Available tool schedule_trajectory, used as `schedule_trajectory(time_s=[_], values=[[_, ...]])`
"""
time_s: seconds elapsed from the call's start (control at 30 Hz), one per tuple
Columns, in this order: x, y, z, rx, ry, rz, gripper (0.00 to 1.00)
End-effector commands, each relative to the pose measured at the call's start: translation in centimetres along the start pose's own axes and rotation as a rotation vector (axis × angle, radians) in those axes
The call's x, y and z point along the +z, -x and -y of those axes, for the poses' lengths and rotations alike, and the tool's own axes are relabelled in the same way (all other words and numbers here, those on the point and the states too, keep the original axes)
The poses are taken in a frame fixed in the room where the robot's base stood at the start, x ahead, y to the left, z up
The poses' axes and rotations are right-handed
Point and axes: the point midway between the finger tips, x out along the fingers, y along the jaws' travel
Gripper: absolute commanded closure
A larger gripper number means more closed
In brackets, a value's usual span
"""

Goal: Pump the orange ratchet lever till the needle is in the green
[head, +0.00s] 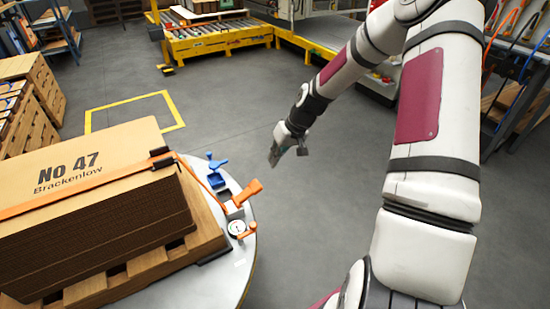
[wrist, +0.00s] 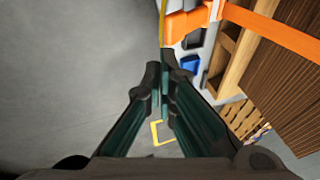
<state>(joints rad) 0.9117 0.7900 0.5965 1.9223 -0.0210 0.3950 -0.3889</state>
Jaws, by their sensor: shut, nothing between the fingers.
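The orange ratchet lever (head: 248,191) stands up at a slant by the edge of the round grey table, at the near end of the orange strap. A small round white gauge (head: 237,229) sits just in front of it; its needle is too small to read. My gripper (head: 274,160) is shut and empty, out over the floor beyond and to the right of the lever, not touching it. In the wrist view my closed fingers (wrist: 160,88) point toward the orange lever (wrist: 187,24), which shows just past the tips at the top.
The strap (head: 85,185) runs over a stack of brown cardboard blanks (head: 110,228) on a wooden pallet (head: 150,262). A blue clamp-like part (head: 216,178) stands behind the lever on the table (head: 215,285). Open floor lies right of the table. A yellow roller conveyor (head: 215,40) is at the back.

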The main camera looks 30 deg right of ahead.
Motion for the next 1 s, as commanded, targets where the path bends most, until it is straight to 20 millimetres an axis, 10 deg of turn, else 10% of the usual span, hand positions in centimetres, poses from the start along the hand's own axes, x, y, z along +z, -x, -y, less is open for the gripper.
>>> schedule_trajectory(time_s=[0.63, 1.0], values=[[0.4, 0.6, 0.8, 0.017, 0.02, 0.023, 1.0], [5.7, 7.1, 7.3, 0.186, 0.111, 0.193, 1.0]])
